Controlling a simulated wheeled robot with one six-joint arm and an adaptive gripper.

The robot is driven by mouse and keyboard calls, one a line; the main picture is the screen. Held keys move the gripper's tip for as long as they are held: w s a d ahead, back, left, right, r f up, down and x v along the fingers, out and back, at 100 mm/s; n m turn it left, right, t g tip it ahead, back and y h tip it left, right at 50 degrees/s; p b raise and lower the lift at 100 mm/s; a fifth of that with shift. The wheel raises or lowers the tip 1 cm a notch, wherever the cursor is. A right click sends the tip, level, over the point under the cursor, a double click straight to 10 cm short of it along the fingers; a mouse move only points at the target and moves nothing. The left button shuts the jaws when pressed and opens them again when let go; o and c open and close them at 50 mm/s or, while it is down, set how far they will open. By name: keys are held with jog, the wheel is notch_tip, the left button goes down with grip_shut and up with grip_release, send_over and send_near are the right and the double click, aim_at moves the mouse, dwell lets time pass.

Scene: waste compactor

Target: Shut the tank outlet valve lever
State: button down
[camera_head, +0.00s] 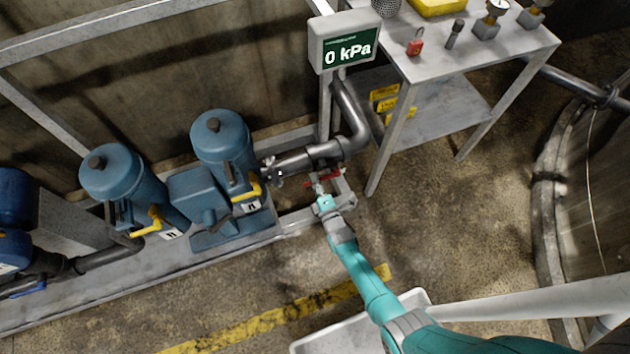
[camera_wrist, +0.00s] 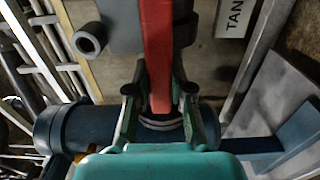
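The red valve lever (camera_wrist: 158,40) runs down the middle of the wrist view, between the two fingers of my gripper (camera_wrist: 159,72). The fingers flank it closely on both sides; whether they press on it cannot be told. In the head view the red lever (camera_head: 331,174) shows small, low beside the grey pipe, with my gripper (camera_head: 319,187) right at it and partly covering it. A white label (camera_wrist: 236,15) beside the lever shows the cut-off letters "TAN". The valve body is mostly hidden.
A grey pipe (camera_head: 312,158) bends up behind the lever. Two blue filter canisters (camera_head: 222,140) with yellow handles stand left. A display (camera_head: 345,45) reads 0 kPa. A metal table (camera_head: 450,50) holds a red padlock (camera_head: 415,46). Open floor lies right of the lever.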

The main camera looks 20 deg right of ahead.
jog(key=shift+r, duration=0.1)
jog(key=r+m, duration=0.1)
jog(key=m, duration=0.1)
jog(key=shift+r+m, duration=0.3)
jog(key=shift+r, duration=0.05)
jog(key=shift+d+r+m, duration=0.3)
jog(key=shift+r+m, duration=0.35)
jog(key=shift+m, duration=0.35)
jog(key=c, duration=1)
grip_release()
jog(key=s, duration=0.8)
